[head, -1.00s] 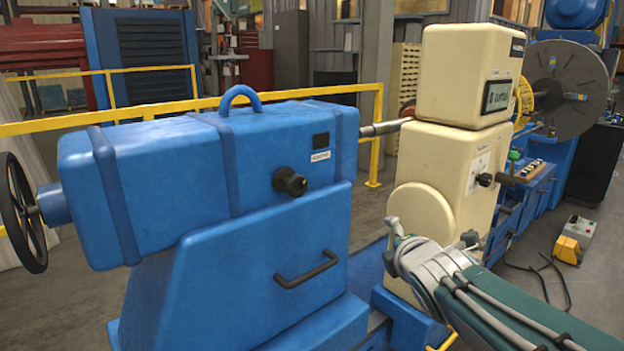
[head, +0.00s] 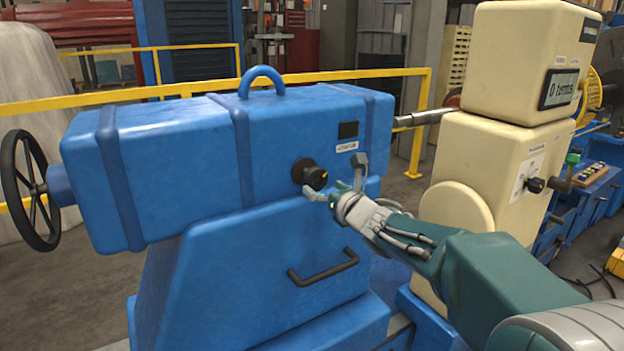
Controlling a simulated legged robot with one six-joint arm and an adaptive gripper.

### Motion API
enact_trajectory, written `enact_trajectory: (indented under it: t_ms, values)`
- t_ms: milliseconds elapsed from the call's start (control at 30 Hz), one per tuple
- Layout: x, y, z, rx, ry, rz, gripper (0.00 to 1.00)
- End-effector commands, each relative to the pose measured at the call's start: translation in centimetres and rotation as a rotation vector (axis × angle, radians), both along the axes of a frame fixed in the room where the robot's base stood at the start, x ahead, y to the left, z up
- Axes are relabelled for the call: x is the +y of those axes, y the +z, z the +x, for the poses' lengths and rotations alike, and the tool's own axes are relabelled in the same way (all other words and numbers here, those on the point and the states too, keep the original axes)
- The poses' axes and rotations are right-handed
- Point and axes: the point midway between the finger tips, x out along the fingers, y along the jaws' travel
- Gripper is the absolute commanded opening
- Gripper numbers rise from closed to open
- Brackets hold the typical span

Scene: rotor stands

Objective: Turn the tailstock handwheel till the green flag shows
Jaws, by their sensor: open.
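The blue tailstock (head: 180,150) fills the left and middle of the head view. Its black spoked handwheel (head: 30,190) stands upright at the left end. A small dark window (head: 348,130) is on its front face near the right end, above a white label; it looks black, with no green in it. A black knob (head: 312,174) sticks out below and left of the window. My gripper (head: 336,181) is open and empty, its fingers spread just right of the knob. Whether a finger touches the knob I cannot tell. The handwheel is far left of my gripper.
A cream housing (head: 500,130) with a display (head: 559,88) stands right of the tailstock, a metal shaft (head: 425,117) between them. A black bar handle (head: 323,268) juts from the blue base below my gripper. A yellow rail (head: 210,85) runs behind. Floor shows at lower left.

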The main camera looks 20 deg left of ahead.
Motion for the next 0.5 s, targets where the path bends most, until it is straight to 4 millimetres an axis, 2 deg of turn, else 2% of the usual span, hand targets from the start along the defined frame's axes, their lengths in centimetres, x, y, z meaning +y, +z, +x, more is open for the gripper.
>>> enact_trajectory:
  t_ms: [200,333,500]
  values:
    - [2.4,0.0,2.3,0.000,-0.002,0.001,1.00]
    - [3.6,0.0,3.0,0.001,-0.001,-0.001,1.00]
    - [3.9,0.0,3.3,0.001,-0.003,-0.001,1.00]
